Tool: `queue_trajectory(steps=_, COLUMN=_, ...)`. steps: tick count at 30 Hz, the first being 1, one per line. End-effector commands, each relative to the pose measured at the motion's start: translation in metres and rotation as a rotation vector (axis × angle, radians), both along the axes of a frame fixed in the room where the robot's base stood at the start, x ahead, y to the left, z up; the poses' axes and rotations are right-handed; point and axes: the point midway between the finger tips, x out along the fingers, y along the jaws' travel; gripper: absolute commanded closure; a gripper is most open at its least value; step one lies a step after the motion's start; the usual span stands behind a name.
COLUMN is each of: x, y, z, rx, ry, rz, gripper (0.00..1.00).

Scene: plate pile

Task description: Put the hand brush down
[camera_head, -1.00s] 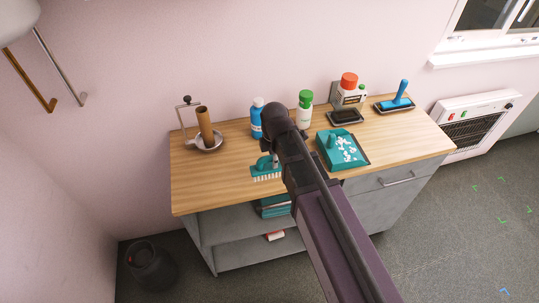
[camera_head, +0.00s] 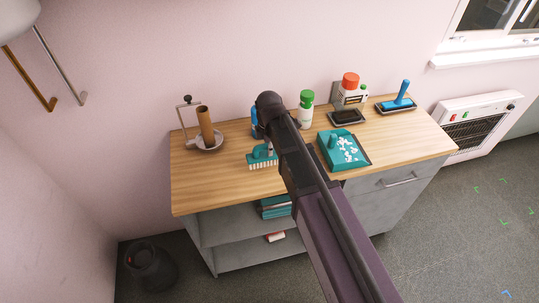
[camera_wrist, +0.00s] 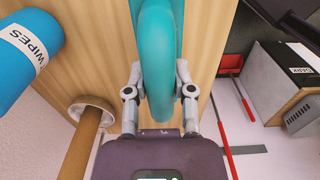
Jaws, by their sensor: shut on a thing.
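The hand brush (camera_head: 262,156) is teal with white bristles. In the head view it is at the middle left of the wooden worktop, bristles downward; whether they touch the wood I cannot tell. In the wrist view its teal handle (camera_wrist: 156,45) runs between the two fingers of my gripper (camera_wrist: 158,95), which is shut on it. In the head view my arm hides the gripper and part of the brush.
A teal dustpan (camera_head: 330,158) with white scraps lies right of my arm. A blue wipes bottle (camera_wrist: 27,48) and a brown roll on a holder (camera_head: 206,128) stand to the left. A green-capped bottle (camera_head: 305,112) is behind. The worktop's front left (camera_head: 205,188) is clear.

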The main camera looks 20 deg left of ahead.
Motion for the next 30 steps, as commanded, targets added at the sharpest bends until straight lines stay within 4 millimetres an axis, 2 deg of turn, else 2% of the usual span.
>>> queue_trajectory(steps=1, x=-0.001, y=-0.001, z=-0.009, rx=-0.001, ry=0.001, rz=0.0, gripper=1.0)
queue_trajectory(steps=9, x=-0.001, y=-0.001, z=-0.03, rx=-0.001, ry=0.001, rz=0.0, gripper=1.0)
queue_trajectory(steps=28, x=-0.001, y=-0.001, z=-0.036, rx=-0.001, ry=0.001, rz=0.0, gripper=1.0)
queue_trajectory(steps=29, x=-0.001, y=-0.001, z=-0.036, rx=-0.001, ry=0.001, rz=0.0, gripper=0.65)
queue_trajectory(steps=30, x=-0.001, y=-0.001, z=-0.035, rx=-0.001, ry=0.001, rz=0.0, gripper=0.53)
